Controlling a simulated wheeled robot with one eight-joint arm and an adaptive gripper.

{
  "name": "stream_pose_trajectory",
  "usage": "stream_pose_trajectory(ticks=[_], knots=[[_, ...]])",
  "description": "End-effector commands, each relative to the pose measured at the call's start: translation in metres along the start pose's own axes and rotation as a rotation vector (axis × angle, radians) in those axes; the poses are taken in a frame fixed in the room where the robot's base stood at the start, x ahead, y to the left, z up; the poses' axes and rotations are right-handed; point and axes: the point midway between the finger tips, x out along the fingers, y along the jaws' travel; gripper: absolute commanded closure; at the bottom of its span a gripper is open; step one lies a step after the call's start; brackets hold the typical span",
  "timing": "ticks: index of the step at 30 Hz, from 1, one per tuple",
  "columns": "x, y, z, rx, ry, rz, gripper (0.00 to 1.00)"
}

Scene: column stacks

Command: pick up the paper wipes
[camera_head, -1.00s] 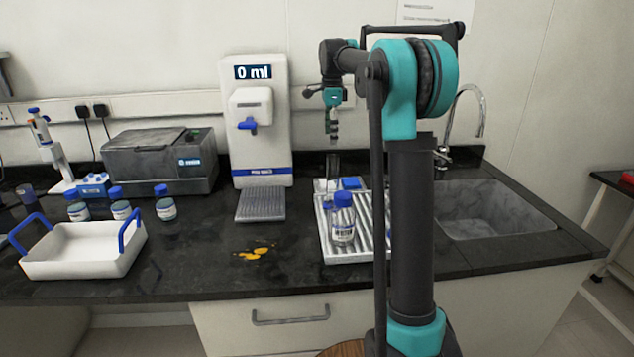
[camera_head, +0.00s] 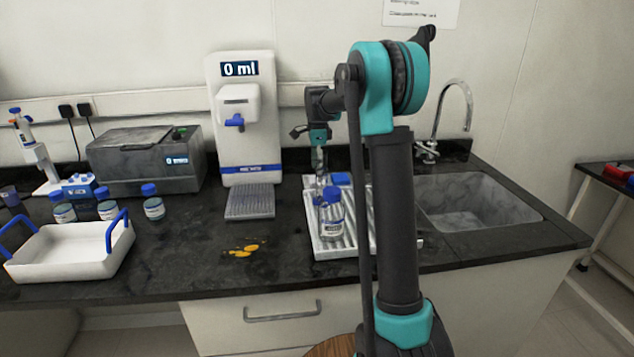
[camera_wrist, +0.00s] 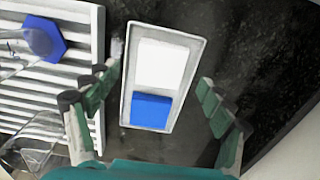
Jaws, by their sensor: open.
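The paper wipes appear to be the flat white-and-blue item (camera_wrist: 163,63) in the wrist view, with a white part and a blue part inside a pale rim. In the head view its blue part (camera_head: 341,179) shows behind the bottle, partly hidden by my gripper. My gripper (camera_wrist: 158,80) is open and empty above it, with one finger on each side of the item in the wrist view. In the head view my gripper (camera_head: 319,175) points down at the back of the drying rack.
A water dispenser (camera_head: 243,150) stands to the left, the sink (camera_head: 478,205) to the right. A yellow spill (camera_head: 240,252) and a white tray (camera_head: 70,268) lie left.

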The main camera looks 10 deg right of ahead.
Motion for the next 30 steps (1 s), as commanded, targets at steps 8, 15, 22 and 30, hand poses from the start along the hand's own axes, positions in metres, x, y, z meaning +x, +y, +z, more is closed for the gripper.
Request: stream_pose_trajectory(ticks=[8,15,22,30], knots=[[0.026,-0.001,0.001,0.000,0.000,0.000,0.19],[0.026,-0.001,0.001,0.000,0.000,0.000,0.23],[0.026,-0.001,0.001,0.000,0.000,0.000,0.51],[0.026,-0.001,0.001,0.000,0.000,0.000,0.55]])
